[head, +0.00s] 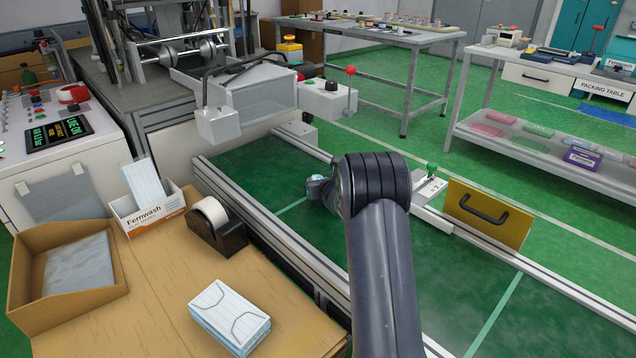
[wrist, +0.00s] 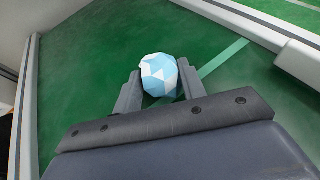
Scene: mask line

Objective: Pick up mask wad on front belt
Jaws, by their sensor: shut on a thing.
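The mask wad (wrist: 159,74) is a crumpled ball in white and light blue. In the wrist view it sits between the two fingertips of my gripper (wrist: 160,88), which is shut on it. The green belt (wrist: 90,60) lies beneath; I cannot tell whether the wad touches it. In the head view my arm reaches over the belt (head: 255,165), and a small part of the wad (head: 315,180) shows at the left of my wrist. My gripper's fingers are mostly hidden there behind my arm.
Metal rails (head: 270,220) edge the belt. A yellow panel with a black handle (head: 490,214) stands on the right rail. A grey machine housing (head: 250,95) hangs over the belt's far end. A table at left holds a mask stack (head: 230,315), tape dispenser (head: 216,225) and open box (head: 35,310).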

